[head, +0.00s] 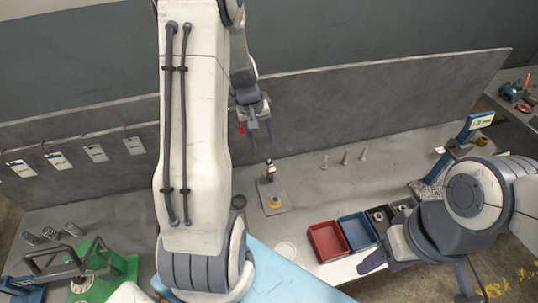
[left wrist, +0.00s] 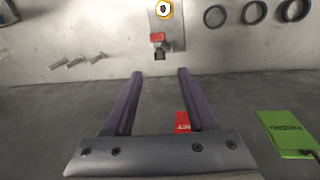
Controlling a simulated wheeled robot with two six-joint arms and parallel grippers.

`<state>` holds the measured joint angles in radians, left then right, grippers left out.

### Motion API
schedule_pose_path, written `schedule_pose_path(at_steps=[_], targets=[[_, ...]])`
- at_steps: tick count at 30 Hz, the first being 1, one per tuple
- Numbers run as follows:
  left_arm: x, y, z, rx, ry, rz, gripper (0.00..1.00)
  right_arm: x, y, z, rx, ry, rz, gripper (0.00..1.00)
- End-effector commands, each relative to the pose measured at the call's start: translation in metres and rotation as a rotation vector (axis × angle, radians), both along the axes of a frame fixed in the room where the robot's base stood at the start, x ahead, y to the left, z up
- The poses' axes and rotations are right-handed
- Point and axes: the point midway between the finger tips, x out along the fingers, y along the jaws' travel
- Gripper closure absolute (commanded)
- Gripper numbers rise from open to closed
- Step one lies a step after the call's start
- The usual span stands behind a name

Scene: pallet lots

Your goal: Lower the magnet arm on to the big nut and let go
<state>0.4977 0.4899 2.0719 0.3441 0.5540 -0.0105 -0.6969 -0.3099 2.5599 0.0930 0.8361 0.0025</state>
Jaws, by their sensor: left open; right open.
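The big nut (head: 275,202) is a yellow ring lying on a small grey plate (head: 280,209) on the bench; it also shows at the top of the left wrist view (left wrist: 163,8). The magnet arm (head: 269,168), dark with a red part, stands at the plate's back end, raised and apart from the nut. It also shows in the left wrist view (left wrist: 157,38), beyond my fingertips. My left gripper (head: 261,138) is open and empty, above and behind the magnet arm, near the back panel. My right gripper (head: 374,264) is open at the bench's front right, partly hidden by its arm.
Red (head: 328,241) and blue (head: 358,230) trays stand right of the plate. Dark rings (left wrist: 253,12) lie beside the plate. A grey panel (head: 380,108) runs along the back. A green tag (left wrist: 288,135) is near my left gripper.

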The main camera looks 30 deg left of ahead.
Motion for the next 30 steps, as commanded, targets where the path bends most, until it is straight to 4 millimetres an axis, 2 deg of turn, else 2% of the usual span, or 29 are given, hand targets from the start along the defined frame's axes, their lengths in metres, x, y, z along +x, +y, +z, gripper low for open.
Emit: schedule_pose_path(at_steps=[9, 15, 21, 28, 29, 30], targets=[[0.006, -0.009, -0.056, -0.003, 0.006, -0.002, 0.43, 0.0, 0.0, 0.006, 0.0, 0.0, 0.0, 0.43], [0.011, -0.013, -0.085, -0.001, 0.004, -0.004, 0.43, 0.0, 0.0, 0.006, 0.0, 0.0, 0.0, 0.43], [0.013, -0.014, -0.096, 0.001, 0.0, -0.003, 0.43, 0.0, 0.0, 0.006, 0.0, 0.0, 0.0, 0.43], [0.013, -0.014, -0.097, 0.001, 0.0, -0.004, 0.43, 0.0, 0.0, 0.006, 0.0, 0.0, 0.0, 0.43], [0.013, -0.014, -0.097, 0.001, 0.0, -0.004, 0.47, 0.0, 0.0, 0.006, 0.0, 0.0, 0.0, 0.43], [0.013, -0.014, -0.097, 0.001, 0.0, -0.004, 0.62, 0.0, 0.0, 0.006, 0.0, 0.0, 0.0, 0.43]])
